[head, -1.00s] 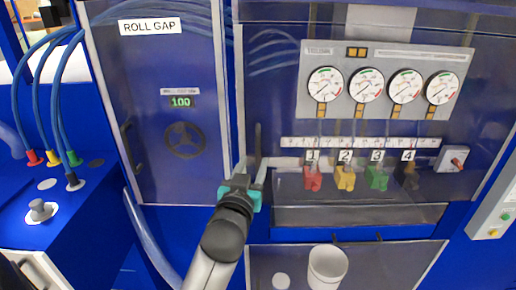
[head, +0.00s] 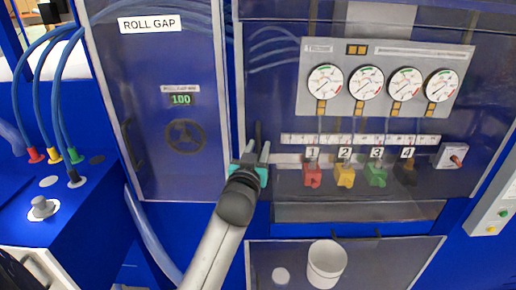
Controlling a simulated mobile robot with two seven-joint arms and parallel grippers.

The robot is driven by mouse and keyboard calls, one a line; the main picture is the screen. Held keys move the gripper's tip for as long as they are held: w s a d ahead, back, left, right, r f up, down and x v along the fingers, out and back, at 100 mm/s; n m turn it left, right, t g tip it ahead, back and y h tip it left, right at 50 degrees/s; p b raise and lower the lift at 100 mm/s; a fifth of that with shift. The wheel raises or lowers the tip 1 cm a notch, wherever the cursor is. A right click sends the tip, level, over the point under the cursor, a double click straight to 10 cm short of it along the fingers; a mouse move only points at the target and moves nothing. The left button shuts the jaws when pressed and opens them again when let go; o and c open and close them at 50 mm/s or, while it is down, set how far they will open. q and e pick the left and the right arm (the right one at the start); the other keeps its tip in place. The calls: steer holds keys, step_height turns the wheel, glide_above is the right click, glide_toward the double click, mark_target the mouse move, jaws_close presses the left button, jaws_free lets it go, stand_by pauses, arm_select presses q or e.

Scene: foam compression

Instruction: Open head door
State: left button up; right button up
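The head door (head: 290,215) is the clear panel in front of the gauges and the numbered valves in the head view, and it looks closed. Its dark upright handle (head: 257,130) is near its left edge. My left gripper (head: 257,148) has teal parts at its base and two grey fingers pointing up. The fingers are apart, one on each side of the handle's lower end in the picture. I cannot tell whether they touch it. My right gripper is not in view.
The ROLL GAP door (head: 150,75) with its own handle (head: 131,146) stands left of my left gripper. A white cup (head: 326,263) is in front of the lower panel (head: 400,262). Blue hoses (head: 58,100) run down at the left. A control box (head: 494,207) is at the right edge.

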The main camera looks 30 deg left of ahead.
arm_select(q)
jaws_close()
stand_by(1.1)
